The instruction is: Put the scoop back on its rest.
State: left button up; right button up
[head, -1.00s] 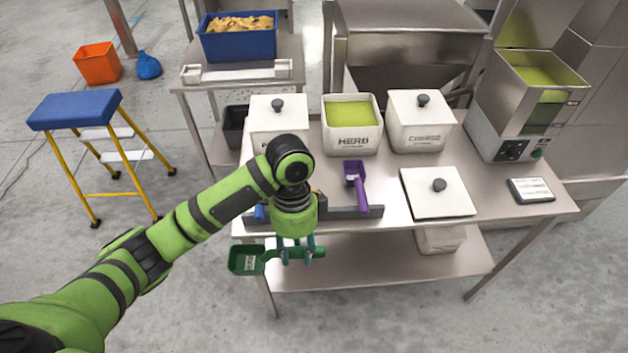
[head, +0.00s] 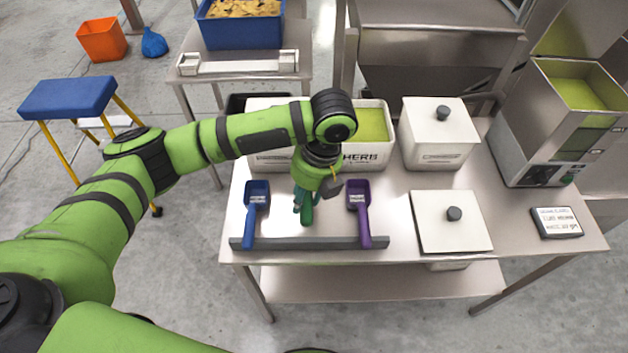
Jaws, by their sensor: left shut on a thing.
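My left gripper (head: 304,196) is shut on the green scoop (head: 307,212). It holds the scoop above the table, between the blue scoop and the purple scoop. The handle points toward the front; the scoop's bowl is hidden behind my gripper and wrist. The rest (head: 308,243) is a long grey bar along the table's front edge. The handle end shows just behind the bar, and I cannot tell whether it touches anything. The blue scoop (head: 256,203) lies on the left of the rest, and the purple scoop (head: 361,207) on the right. My right gripper is out of view.
The steel table (head: 392,228) also carries the HERB bin (head: 368,152), partly behind my arm, a lidded white bin (head: 436,140), a loose lid (head: 450,232), a small sign (head: 556,222) and a steel weigher (head: 535,150). A blue stool (head: 68,97) stands at left.

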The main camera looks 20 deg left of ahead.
pick_arm(q)
jog(key=shift+f, duration=0.25)
jog(key=f, duration=0.2)
jog(key=s+f+p, duration=0.1)
jog(key=f, duration=0.1)
jog(key=shift+f, duration=0.4)
jog(key=f+p, duration=0.1)
jog(key=f, duration=0.3)
jog(key=shift+w, duration=0.2)
jog(key=shift+f, duration=0.15)
jog(key=o, duration=0.8)
jog(key=shift+f, duration=0.15)
jog(key=o, duration=0.4)
jog(key=shift+c, duration=0.2)
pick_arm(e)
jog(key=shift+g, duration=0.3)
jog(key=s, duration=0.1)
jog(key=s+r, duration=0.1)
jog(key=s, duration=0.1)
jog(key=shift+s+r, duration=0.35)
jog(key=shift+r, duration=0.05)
